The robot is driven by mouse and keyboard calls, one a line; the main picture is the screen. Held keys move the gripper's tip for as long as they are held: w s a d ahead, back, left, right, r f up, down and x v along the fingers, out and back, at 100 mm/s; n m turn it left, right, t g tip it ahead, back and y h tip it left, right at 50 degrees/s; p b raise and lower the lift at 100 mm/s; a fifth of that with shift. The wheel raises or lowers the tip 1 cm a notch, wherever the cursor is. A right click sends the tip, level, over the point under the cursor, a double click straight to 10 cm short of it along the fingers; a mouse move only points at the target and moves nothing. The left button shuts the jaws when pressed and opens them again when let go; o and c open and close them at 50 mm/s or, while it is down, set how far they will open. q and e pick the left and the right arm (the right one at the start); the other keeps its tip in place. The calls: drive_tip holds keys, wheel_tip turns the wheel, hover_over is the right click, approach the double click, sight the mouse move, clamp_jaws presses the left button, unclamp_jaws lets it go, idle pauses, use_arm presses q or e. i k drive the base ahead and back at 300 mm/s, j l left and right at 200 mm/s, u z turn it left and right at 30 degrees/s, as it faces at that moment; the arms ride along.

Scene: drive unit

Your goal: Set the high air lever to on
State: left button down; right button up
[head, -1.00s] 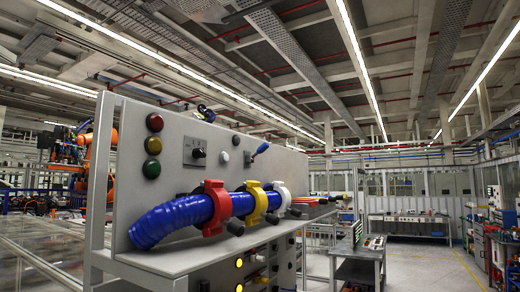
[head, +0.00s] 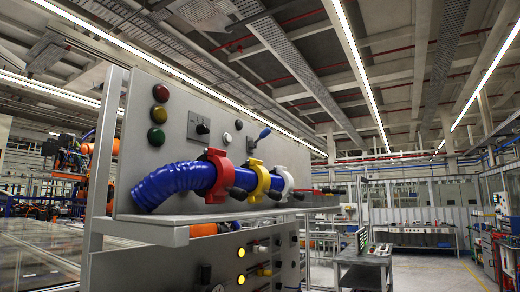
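A grey upright panel (head: 225,105) stands at the left and middle in the head view. On its right part is a lever with a blue handle (head: 264,132), which slants up to the right. I cannot tell whether this is the high air lever, and no label on it is readable. Below it a thick blue hose (head: 172,183) runs through a red collar (head: 216,176), a yellow collar (head: 258,181) and a white collar (head: 285,184). Dark handles stick out by these collars. Neither of my grippers is in view.
A shelf edge (head: 190,221) juts out under the hose. A lower panel with lit yellow lamps (head: 241,252) and several knobs is below it. A grey metal table (head: 362,258) stands to the right. Open floor (head: 430,275) lies at the far right.

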sight(266, 131)
drive_tip(key=u, duration=0.35)
drive_tip(key=l+u, duration=0.15)
drive_tip(key=u, duration=0.25)
drive_tip(key=i+l+u, duration=0.1)
drive_tip(key=u, duration=0.25)
drive_tip(key=l+u, duration=0.35)
drive_tip(key=l, duration=0.2)
drive_tip(key=l+u, duration=0.3)
drive_tip(key=l, duration=0.3)
drive_tip(key=k+l+u, duration=0.15)
drive_tip(key=l+u, duration=0.2)
drive_tip(key=l, duration=0.15)
